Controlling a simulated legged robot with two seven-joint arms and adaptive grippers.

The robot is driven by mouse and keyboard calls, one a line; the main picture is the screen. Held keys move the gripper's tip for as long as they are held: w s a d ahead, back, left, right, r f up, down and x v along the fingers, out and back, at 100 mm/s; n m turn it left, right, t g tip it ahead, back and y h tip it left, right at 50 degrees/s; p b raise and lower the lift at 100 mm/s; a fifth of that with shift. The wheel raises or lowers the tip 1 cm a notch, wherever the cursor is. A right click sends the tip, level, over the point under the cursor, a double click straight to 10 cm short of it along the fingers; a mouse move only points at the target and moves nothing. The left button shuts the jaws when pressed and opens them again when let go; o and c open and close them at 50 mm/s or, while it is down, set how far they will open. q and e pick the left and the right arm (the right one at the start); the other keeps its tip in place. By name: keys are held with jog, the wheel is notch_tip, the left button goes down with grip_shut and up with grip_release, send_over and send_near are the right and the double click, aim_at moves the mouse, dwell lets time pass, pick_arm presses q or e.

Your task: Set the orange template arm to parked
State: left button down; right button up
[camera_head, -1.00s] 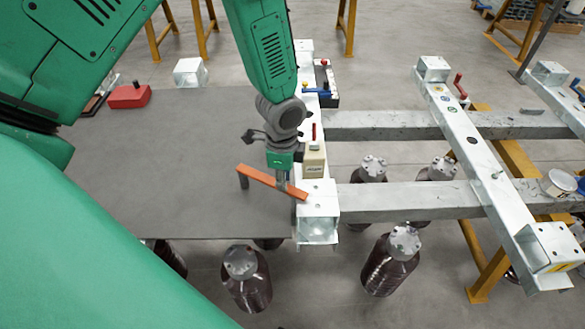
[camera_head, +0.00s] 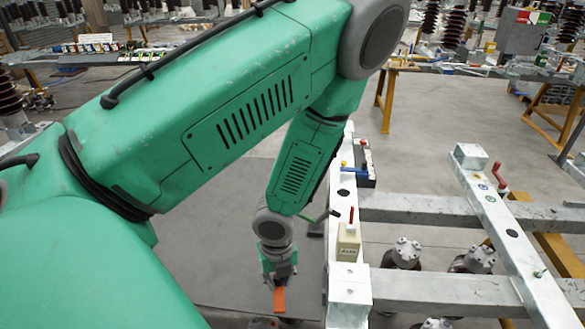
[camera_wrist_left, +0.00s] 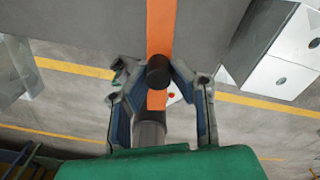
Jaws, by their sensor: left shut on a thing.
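The orange template arm (camera_head: 279,299) shows in the head view as a short orange strip under my left gripper (camera_head: 278,280), left of the pale metal beam. Much of it is hidden by the gripper. In the left wrist view the orange arm (camera_wrist_left: 161,30) runs down from the top edge between the fingers. A dark round knob (camera_wrist_left: 158,71) stands on it, and my left gripper (camera_wrist_left: 156,78) is shut on this knob. A grey cylinder (camera_wrist_left: 150,132) lies below the knob, close to the palm. My right gripper is out of view.
The metal beam (camera_head: 341,262) stands close to the right of the gripper, carrying a beige box with a red lever (camera_head: 348,240). A black tray with blue and yellow handles (camera_head: 362,165) is further back. Grey crossbars (camera_head: 430,288) extend right. The grey plate (camera_head: 225,265) is clear on the left.

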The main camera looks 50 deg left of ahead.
pick_arm(q)
jog(key=shift+s+a+m, duration=0.25)
jog(key=shift+a+m, duration=0.3)
jog(key=shift+s+a+m, duration=0.25)
jog(key=shift+a+m, duration=0.3)
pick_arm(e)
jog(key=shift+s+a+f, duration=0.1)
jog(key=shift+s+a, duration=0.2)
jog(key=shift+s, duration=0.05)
pick_arm(q)
jog(key=c, duration=1.5)
grip_release()
jog(key=shift+o, duration=0.4)
jog(key=shift+a+f, duration=0.1)
jog(key=shift+a, duration=0.1)
notch_tip(320, 180, up, 12)
jog(key=shift+w+d, duration=0.1)
jog(key=shift+w, duration=0.05)
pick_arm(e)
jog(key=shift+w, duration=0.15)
